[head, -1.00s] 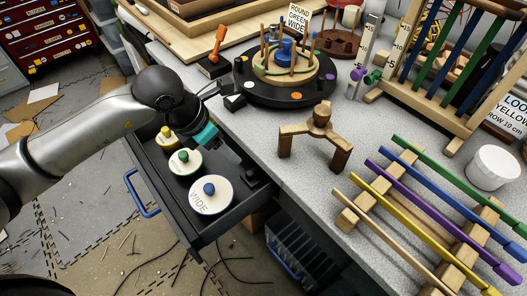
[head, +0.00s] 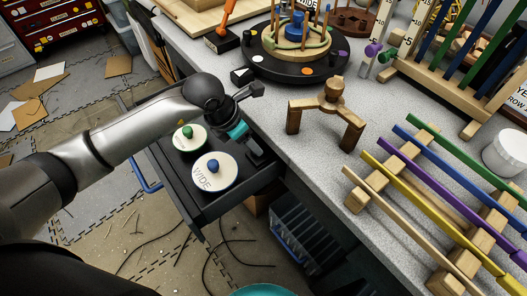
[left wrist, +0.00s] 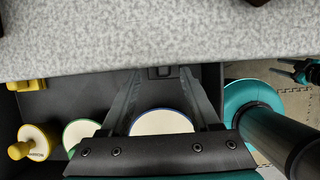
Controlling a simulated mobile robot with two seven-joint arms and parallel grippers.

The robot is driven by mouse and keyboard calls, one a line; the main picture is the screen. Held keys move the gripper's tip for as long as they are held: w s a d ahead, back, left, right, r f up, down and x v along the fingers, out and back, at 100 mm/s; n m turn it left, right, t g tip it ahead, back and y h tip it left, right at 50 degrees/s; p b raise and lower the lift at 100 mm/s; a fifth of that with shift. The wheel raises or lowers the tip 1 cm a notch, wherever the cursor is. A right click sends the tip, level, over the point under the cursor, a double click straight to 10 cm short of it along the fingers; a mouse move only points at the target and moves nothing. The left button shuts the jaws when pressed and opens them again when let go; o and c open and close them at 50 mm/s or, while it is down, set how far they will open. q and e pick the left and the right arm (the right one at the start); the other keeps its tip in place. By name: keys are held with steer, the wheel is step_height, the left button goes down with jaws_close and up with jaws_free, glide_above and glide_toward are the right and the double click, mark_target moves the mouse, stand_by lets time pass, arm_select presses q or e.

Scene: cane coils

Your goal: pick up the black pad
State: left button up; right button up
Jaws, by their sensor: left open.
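A small dark block, which looks like the black pad (left wrist: 161,72), lies in the open drawer close to the wall beside the worktop, in the left wrist view. My left gripper (left wrist: 160,82) is open, with one finger on each side of the pad. I cannot tell whether the fingers touch it. In the head view my left gripper (head: 254,150) points down into the drawer's right part, and the pad is hidden or too dark to make out there.
The dark drawer (head: 200,204) also holds a blue-knobbed white disc (head: 213,180) marked WIDE, a green-knobbed disc (head: 190,141) and a yellow-handled piece (left wrist: 36,142). The speckled worktop (head: 265,105) borders the drawer and carries a wooden three-legged stand (head: 329,105).

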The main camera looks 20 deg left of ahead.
mark_target(268, 155)
arm_select(q)
steer(key=x, duration=0.1)
steer(key=b+x, duration=0.1)
steer(key=x, duration=0.1)
steer(key=shift+d+r, duration=0.1)
steer(key=shift+d, duration=0.15)
steer(key=shift+x, duration=0.75)
arm_select(e)
steer(key=shift+w+a+r, duration=0.3)
steer(key=shift+w+a, duration=0.3)
steer(key=shift+w, duration=0.15)
steer(key=shift+w+a+r, duration=0.25)
steer(key=shift+w+a, duration=0.3)
steer(key=shift+w, duration=0.15)
arm_select(q)
jaws_close()
